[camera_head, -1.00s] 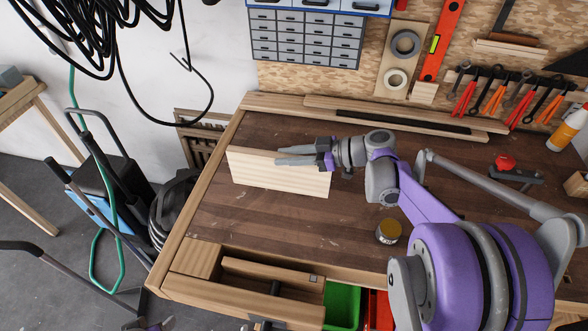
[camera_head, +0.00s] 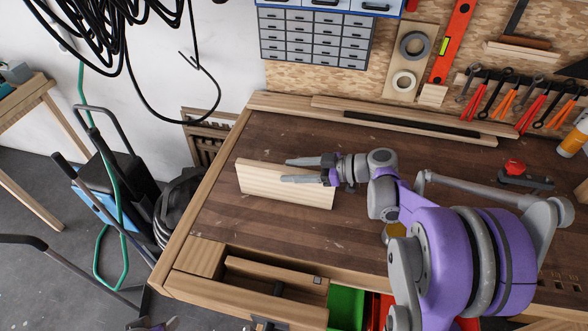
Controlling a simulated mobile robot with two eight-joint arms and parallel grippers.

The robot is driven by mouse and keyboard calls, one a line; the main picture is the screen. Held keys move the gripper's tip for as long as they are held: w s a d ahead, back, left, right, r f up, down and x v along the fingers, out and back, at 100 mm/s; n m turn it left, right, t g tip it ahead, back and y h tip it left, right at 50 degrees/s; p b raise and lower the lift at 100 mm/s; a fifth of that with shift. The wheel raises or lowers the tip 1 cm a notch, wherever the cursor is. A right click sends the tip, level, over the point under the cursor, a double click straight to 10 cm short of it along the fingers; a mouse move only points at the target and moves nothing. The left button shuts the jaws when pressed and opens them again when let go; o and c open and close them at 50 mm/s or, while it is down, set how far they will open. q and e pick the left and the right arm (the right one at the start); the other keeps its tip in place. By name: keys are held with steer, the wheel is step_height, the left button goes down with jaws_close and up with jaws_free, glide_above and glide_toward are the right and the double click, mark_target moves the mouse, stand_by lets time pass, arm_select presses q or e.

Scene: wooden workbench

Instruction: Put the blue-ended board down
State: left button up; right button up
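The pale wooden board (camera_head: 285,191) stands on its long edge on the dark bench top, toward the left end. No blue end shows on it; its right end is close to my gripper. My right gripper (camera_head: 300,171) reaches in from the right at the board's upper edge. Its fingers are spread, one behind the board and one in front, with a gap between finger and wood. A small purple and grey part of my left arm (camera_head: 152,326) shows at the bottom edge; its fingers are cut off.
The workbench (camera_head: 230,225) is clear around the board. Wooden strips (camera_head: 400,122) lie along the back. A yellow-lidded jar (camera_head: 394,231) is half hidden by my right arm. A red-handled clamp (camera_head: 515,168) sits at right. A green bin (camera_head: 345,306) is at the front edge.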

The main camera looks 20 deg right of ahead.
steer(key=shift+r, duration=0.15)
steer(key=shift+s+d+r, duration=0.1)
steer(key=shift+s+d, duration=0.05)
steer(key=shift+d, duration=0.1)
steer(key=v, duration=1.1)
steer(key=shift+d, duration=0.15)
steer(key=shift+s, duration=0.1)
